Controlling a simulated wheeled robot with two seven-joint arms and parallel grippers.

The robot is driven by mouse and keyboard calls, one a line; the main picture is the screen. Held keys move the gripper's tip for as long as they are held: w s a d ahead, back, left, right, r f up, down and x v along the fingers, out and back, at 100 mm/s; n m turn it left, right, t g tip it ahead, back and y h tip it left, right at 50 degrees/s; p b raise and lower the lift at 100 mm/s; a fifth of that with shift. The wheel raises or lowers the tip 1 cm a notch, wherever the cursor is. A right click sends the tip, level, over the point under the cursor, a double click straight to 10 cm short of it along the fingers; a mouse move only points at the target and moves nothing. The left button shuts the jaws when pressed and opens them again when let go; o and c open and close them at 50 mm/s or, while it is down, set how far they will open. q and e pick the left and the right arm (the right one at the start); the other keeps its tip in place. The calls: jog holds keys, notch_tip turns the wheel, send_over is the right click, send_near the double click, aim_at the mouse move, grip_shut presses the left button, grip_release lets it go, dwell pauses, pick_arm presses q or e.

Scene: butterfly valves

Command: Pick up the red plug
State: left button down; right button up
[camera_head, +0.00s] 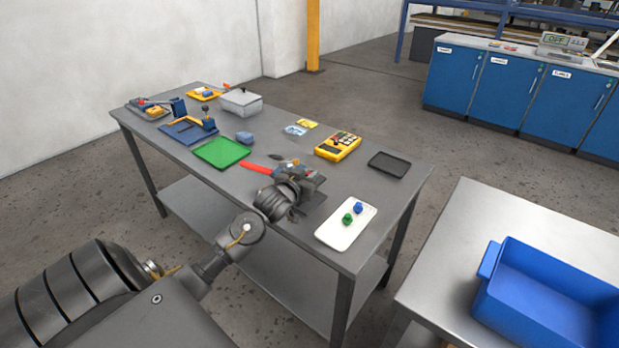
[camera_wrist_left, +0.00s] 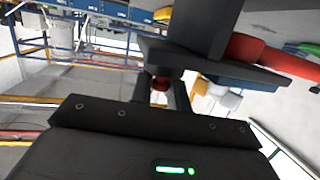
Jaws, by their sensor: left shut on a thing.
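My left gripper (camera_head: 308,176) is over the near middle of the grey table, beside the white tray. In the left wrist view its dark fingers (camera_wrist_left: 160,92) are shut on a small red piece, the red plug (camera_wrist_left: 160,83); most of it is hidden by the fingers. The white tray (camera_head: 335,236) holds a green plug (camera_head: 347,219) and a blue plug (camera_head: 358,208). My right gripper is not in view.
A red handle (camera_head: 256,168) lies left of the gripper, large in the wrist view (camera_wrist_left: 245,47). A green tray (camera_head: 221,152), a yellow multimeter-like device (camera_head: 338,146) and a black tray (camera_head: 389,164) are around. A blue bin (camera_head: 540,310) stands on another table.

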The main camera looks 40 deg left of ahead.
aim_at(309, 173)
pick_arm(q)
jog(key=shift+r, duration=0.45)
notch_tip(309, 173, up, 2)
jog(key=shift+r+b, duration=0.2)
jog(key=shift+b, duration=0.1)
jog(key=s+a+r+p, duration=0.2)
jog(key=s+r+p, duration=0.1)
jog(key=s+r, duration=0.6)
jog(key=s, duration=0.4)
jog(key=shift+s+a+r+p, duration=0.25)
jog(key=shift+s+r+p, duration=0.1)
jog(key=shift+s+p, duration=0.05)
